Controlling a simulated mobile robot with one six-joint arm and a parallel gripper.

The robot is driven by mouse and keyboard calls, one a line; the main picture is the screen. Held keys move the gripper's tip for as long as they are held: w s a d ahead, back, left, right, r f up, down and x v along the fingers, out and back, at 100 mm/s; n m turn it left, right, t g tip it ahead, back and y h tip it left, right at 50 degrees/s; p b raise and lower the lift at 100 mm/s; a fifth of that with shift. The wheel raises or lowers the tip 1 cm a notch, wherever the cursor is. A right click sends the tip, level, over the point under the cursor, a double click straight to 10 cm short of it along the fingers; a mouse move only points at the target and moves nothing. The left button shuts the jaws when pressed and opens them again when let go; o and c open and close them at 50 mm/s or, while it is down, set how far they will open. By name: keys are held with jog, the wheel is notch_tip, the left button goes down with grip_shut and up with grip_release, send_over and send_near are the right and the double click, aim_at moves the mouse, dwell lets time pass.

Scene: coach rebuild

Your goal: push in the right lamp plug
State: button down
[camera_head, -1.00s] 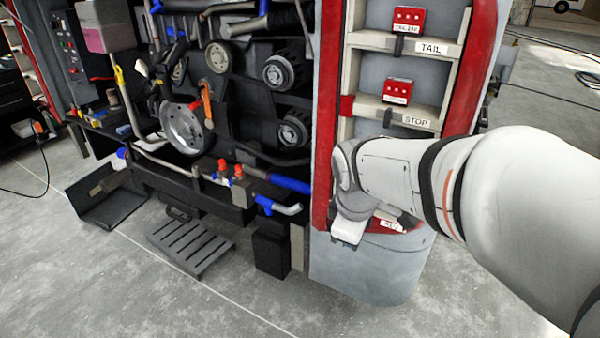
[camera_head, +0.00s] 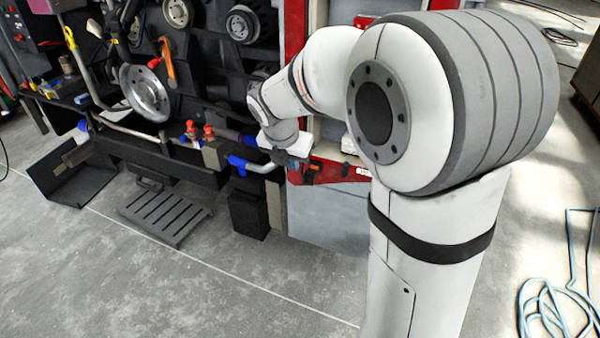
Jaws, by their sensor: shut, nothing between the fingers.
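My gripper (camera_head: 297,172) is at the lower left of the red-edged lamp panel, just right of the engine bay. Its white body shows, but its dark fingers are small and hard to make out; it is shut and empty. The lamp panel (camera_head: 293,25) is mostly hidden behind my arm. Its red lower edge (camera_head: 335,171) shows beside the gripper, with a small white label (camera_head: 363,172) that I cannot read. I cannot make out the right lamp plug or any other plug. Whether the gripper touches the panel cannot be told.
The open engine bay (camera_head: 215,95) fills the left, with a blue-ended pipe (camera_head: 262,167) close to the gripper. A slotted black step (camera_head: 165,212) and an open black tray (camera_head: 75,180) sit low in front. Blue hose (camera_head: 550,310) lies on the floor at right. The front floor is clear.

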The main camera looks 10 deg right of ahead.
jog(key=b, duration=0.2)
send_near(306, 179)
notch_tip(306, 179, down, 5)
jog(key=s, duration=0.2)
jog(key=shift+w+d+f, duration=0.1)
jog(key=shift+w, duration=0.45)
jog(key=shift+w+d+f, duration=0.1)
jog(key=shift+w+f, duration=0.05)
jog(key=shift+w, duration=0.45)
jog(key=shift+w+d, duration=0.5)
jog(key=shift+w, duration=0.2)
jog(key=shift+a+r, duration=0.1)
